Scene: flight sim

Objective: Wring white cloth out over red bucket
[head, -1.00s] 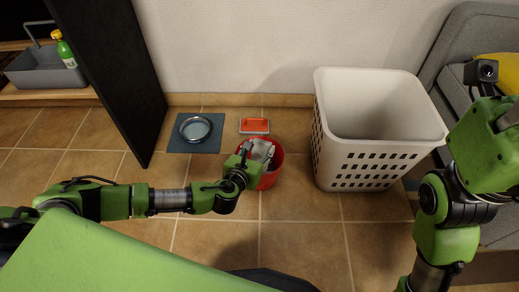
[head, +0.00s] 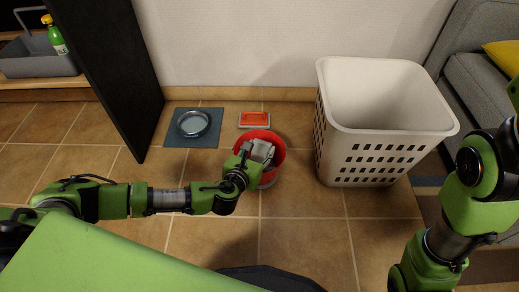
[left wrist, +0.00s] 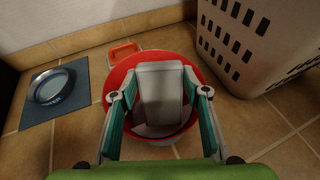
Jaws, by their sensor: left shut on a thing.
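The red bucket (head: 279,155) stands on the tiled floor near the wall; its rim also shows in the left wrist view (left wrist: 120,72). My left gripper (head: 256,155) is over the bucket's mouth. In the left wrist view its fingers are spread around a pale grey-white piece (left wrist: 160,90), which I take for the white cloth, and it is shut on it. The piece is over the bucket opening and hides much of the inside. How deep it hangs, I cannot tell. My right arm is at the right edge, with its gripper out of view.
A white laundry basket (head: 375,120) stands right of the bucket. Behind the bucket lies a red-orange brush-like object (head: 254,119). A round dish (head: 193,124) sits on a dark mat (head: 176,141). A black panel (head: 108,75) stands left; a grey sofa (head: 470,95) is right.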

